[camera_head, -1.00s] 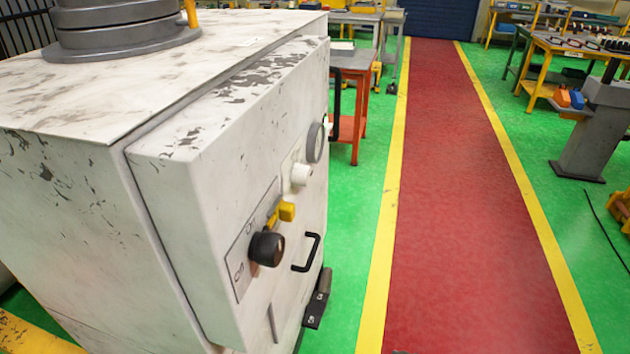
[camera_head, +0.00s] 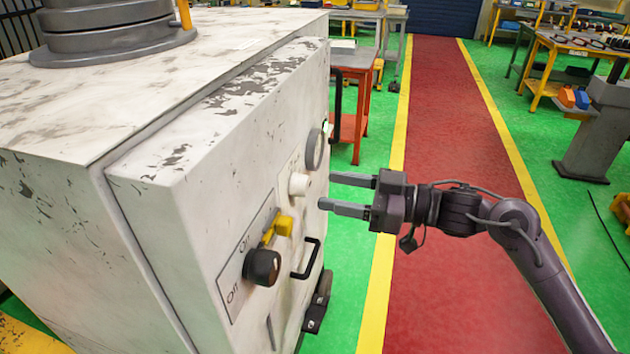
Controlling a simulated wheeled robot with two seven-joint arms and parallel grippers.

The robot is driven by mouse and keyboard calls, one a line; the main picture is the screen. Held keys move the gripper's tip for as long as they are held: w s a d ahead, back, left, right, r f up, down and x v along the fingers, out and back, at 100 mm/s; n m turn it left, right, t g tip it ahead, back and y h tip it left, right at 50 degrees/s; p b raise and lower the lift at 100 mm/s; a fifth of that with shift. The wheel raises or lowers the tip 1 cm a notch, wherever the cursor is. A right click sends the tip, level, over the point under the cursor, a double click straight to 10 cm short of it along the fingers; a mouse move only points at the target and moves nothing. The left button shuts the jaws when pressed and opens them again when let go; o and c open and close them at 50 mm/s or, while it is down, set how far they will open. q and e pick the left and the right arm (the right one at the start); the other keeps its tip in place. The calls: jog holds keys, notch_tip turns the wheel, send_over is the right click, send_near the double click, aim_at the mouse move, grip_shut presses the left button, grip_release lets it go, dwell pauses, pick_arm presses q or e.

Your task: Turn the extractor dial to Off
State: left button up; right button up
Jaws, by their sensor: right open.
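The extractor (camera_head: 215,150) is a chipped white cabinet on the left. Its front panel carries a round black dial (camera_head: 262,267) on a grey label plate (camera_head: 238,290). The lettering on the plate reads "Off" at the lower left and "On" at the upper right, as far as the slant lets me tell. A yellow piece (camera_head: 281,227) sits just above the dial. My right gripper (camera_head: 335,194) is open and empty, its fingers pointing left at the panel, to the right of and above the dial and apart from it. My left gripper is out of view.
A white knob (camera_head: 298,184), a round gauge (camera_head: 314,149) and a black handle (camera_head: 306,259) also stick out of the panel. A red walkway with yellow edges (camera_head: 440,90) runs clear to the right. An orange table (camera_head: 352,62) stands behind.

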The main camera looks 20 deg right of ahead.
aim_at(308, 186)
jog(key=p+x, duration=0.1)
jog(key=x, duration=0.2)
jog(key=shift+w+a+r, duration=0.15)
jog(key=shift+w+a, duration=0.05)
jog(key=shift+a, duration=0.15)
jog(key=shift+w+a, duration=0.25)
jog(key=shift+a, duration=0.05)
jog(key=shift+c, duration=0.3)
